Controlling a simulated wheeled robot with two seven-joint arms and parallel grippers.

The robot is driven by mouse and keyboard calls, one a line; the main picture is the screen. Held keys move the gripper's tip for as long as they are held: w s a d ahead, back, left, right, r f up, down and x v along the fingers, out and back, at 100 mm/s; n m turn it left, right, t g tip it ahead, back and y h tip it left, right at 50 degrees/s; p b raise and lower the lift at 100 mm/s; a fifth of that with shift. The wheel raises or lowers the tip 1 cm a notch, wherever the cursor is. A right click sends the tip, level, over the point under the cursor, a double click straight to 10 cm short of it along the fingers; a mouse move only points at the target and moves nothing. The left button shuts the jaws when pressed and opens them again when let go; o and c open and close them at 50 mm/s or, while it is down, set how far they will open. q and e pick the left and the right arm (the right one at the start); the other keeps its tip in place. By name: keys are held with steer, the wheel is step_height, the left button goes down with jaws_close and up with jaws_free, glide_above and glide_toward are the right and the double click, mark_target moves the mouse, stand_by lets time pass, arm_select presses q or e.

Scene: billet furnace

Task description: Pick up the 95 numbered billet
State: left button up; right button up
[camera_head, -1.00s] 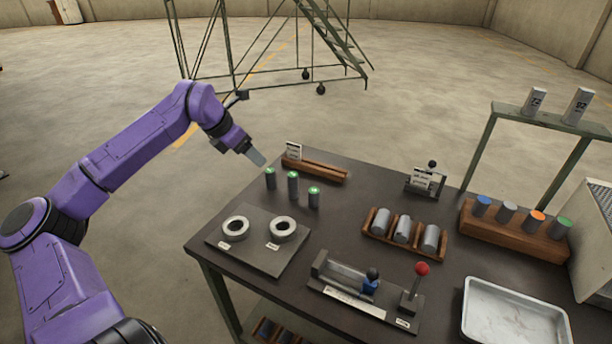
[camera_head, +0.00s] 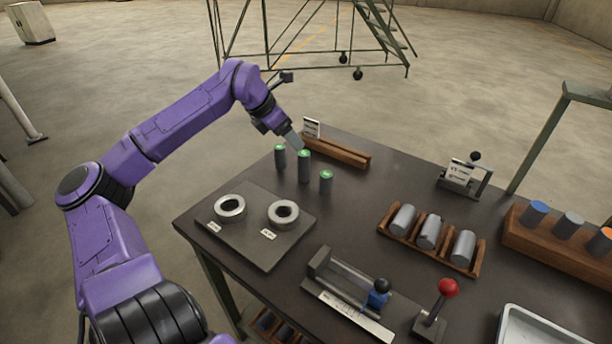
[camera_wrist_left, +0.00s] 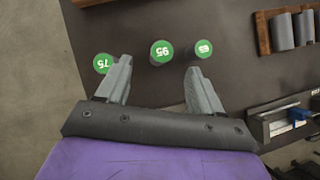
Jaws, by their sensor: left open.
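Three grey billets with green numbered tops stand upright in a row on the dark table. The 95 billet (camera_head: 304,167) is the middle one; its top (camera_wrist_left: 162,52) reads 95 in the left wrist view. The 75 billet (camera_wrist_left: 104,63) and a third billet (camera_wrist_left: 204,48), perhaps 63 or 65, stand on either side. My left gripper (camera_head: 297,146) is just above and behind the row. In the wrist view its open, empty fingers (camera_wrist_left: 160,78) are spread, with the 95 top ahead between them. My right gripper is not in view.
A wooden rail with a label card (camera_head: 337,151) lies close behind the billets. A plate with two rings (camera_head: 257,252) is in front. A slide fixture (camera_head: 345,290), a red-knobbed lever (camera_head: 447,289) and a rack of grey cylinders (camera_head: 389,233) stand to the right.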

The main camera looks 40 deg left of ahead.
mark_target(302, 153)
arm_select(q)
steer(key=x, duration=0.3)
steer(key=p+x, duration=0.1)
steer(key=x, duration=0.2)
steer(key=s+x, duration=0.1)
steer(key=x, duration=0.3)
steer(key=shift+w+d+f, duration=0.1)
steer(key=shift+f, duration=0.25)
steer(key=shift+w+d+f, duration=0.1)
steer(key=shift+w+f, duration=0.2)
steer(key=shift+f, duration=0.05)
steer(key=c, duration=1.2)
steer(key=shift+r, duration=0.15)
jaws_close()
